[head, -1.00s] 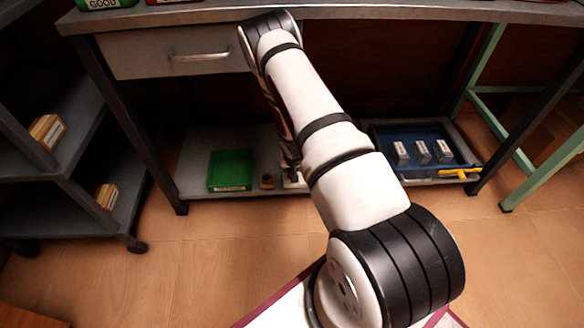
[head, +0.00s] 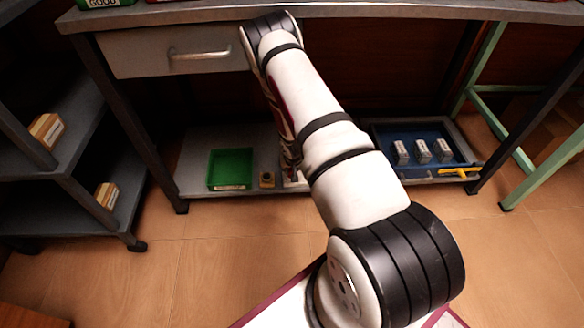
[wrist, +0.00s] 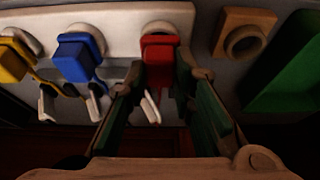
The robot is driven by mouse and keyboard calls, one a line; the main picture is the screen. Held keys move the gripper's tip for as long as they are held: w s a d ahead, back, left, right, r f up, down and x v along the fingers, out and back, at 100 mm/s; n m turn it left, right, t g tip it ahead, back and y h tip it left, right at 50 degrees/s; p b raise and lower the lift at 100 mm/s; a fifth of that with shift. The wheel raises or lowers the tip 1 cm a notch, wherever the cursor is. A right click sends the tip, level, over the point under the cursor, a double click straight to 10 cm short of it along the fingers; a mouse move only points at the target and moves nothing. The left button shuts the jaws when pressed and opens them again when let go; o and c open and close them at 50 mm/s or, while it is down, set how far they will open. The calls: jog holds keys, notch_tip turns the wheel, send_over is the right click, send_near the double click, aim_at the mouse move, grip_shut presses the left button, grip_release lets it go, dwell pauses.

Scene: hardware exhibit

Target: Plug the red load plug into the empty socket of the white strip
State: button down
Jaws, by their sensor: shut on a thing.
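The white strip (wrist: 122,18) runs across the top of the wrist view; a small part shows in the head view beside my arm. A yellow plug (wrist: 12,62) and a blue plug (wrist: 78,58) sit at two of its round sockets. The red load plug (wrist: 160,50) is at the socket (wrist: 162,28) to their right, overlapping its lower rim. I cannot tell how deep it sits. My gripper (wrist: 164,78) is shut on the red plug, with its fingers on either side of it. In the head view my arm hides the gripper and the plug.
A tan block with a round hole (wrist: 246,40) lies right of the strip, then a green bin (head: 230,168). A blue tray (head: 424,133) with grey blocks and a yellow tool (head: 460,172) is at the right. The workbench top (head: 200,14) overhangs the low shelf (head: 192,168).

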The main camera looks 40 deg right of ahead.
jog(key=shift+f, duration=0.2)
dwell(0.4)
jog(key=c, duration=0.8)
grip_release()
jog(key=shift+r+p, duration=2.2)
jog(key=shift+r, duration=1.3)
